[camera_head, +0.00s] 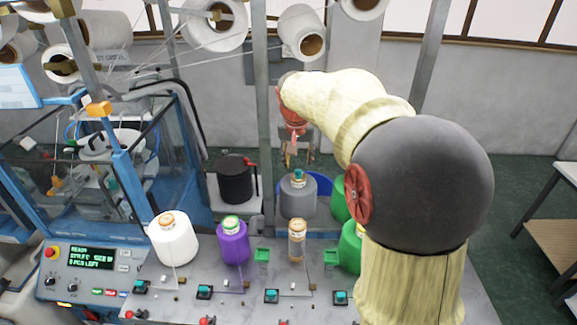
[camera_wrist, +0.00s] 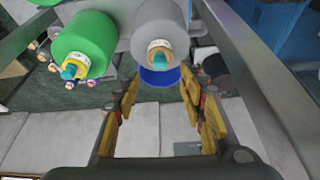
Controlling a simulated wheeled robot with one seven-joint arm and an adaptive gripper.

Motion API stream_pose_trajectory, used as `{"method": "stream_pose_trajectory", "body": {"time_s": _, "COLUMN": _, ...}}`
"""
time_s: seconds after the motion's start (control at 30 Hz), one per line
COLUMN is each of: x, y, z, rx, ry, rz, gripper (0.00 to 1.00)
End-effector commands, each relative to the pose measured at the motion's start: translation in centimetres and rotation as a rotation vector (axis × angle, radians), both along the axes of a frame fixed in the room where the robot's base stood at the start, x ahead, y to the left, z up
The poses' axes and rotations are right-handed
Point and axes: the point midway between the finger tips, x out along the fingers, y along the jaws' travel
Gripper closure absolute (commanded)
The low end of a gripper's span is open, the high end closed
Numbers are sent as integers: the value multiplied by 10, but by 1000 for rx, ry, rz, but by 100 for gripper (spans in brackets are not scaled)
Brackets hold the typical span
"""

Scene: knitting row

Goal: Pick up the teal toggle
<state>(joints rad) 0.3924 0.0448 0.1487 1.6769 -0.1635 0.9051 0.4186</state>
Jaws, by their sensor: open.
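Several small teal toggles in black bases line the front of the machine table, one near the control panel (camera_head: 141,287), others to its right (camera_head: 204,291), (camera_head: 272,295) and (camera_head: 340,297). A teal piece (camera_head: 298,175) also sits on top of a grey cone (camera_head: 298,200); it shows in the wrist view (camera_wrist: 157,57). Another teal piece (camera_wrist: 70,70) tops a green cone (camera_wrist: 85,45). I cannot tell which is the task's toggle. My gripper (camera_head: 297,155) is open and empty, above or just behind the grey cone. In the wrist view its fingers (camera_wrist: 162,105) are spread apart, short of the cone top.
White (camera_head: 172,243), purple (camera_head: 233,245) and green cones stand along the table. A metal post (camera_head: 264,120) rises close left of my gripper. My arm hides part of the right side.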

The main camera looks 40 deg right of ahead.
Motion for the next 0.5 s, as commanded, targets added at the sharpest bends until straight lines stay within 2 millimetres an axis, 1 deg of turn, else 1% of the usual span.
{"method": "stream_pose_trajectory", "body": {"time_s": 0.37, "x": 9, "y": -10, "z": -30, "rx": 1, "ry": 3, "rz": 0, "gripper": 59}}
{"method": "stream_pose_trajectory", "body": {"time_s": 0.5, "x": 16, "y": -16, "z": -49, "rx": 2, "ry": 5, "rz": -1, "gripper": 59}}
